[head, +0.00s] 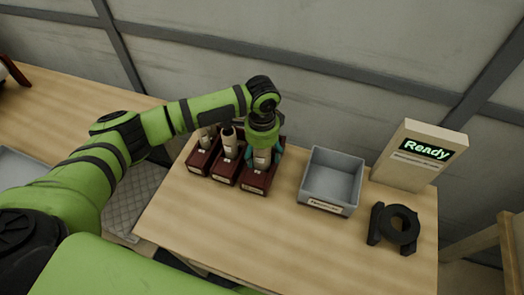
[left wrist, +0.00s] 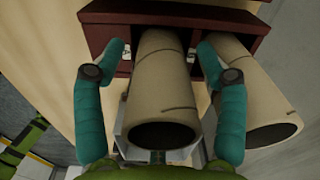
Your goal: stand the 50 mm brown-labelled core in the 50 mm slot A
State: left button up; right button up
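Three dark red slot boxes stand side by side on the table: left (head: 202,158), middle (head: 224,172) and right (head: 254,182). Each has a pale core standing in it. My left gripper (head: 263,153) is at the right box, pointing down over its core (head: 261,160). In the left wrist view the teal fingers (left wrist: 163,62) are open on either side of a cardboard core (left wrist: 163,85), with small gaps visible. That core stands in the dark red box (left wrist: 97,12). A second core (left wrist: 255,95) is beyond the right finger. Label colours and slot letters cannot be read.
A grey open bin (head: 331,184) with a front label stands right of the boxes and looks empty. Farther right are a box with a screen reading "Ready" (head: 414,157) and a black ring-shaped device (head: 396,228). The table front is clear.

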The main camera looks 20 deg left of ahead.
pick_arm(q)
notch_tip(320, 180, up, 12)
jog(key=shift+r, duration=0.1)
dwell(0.6)
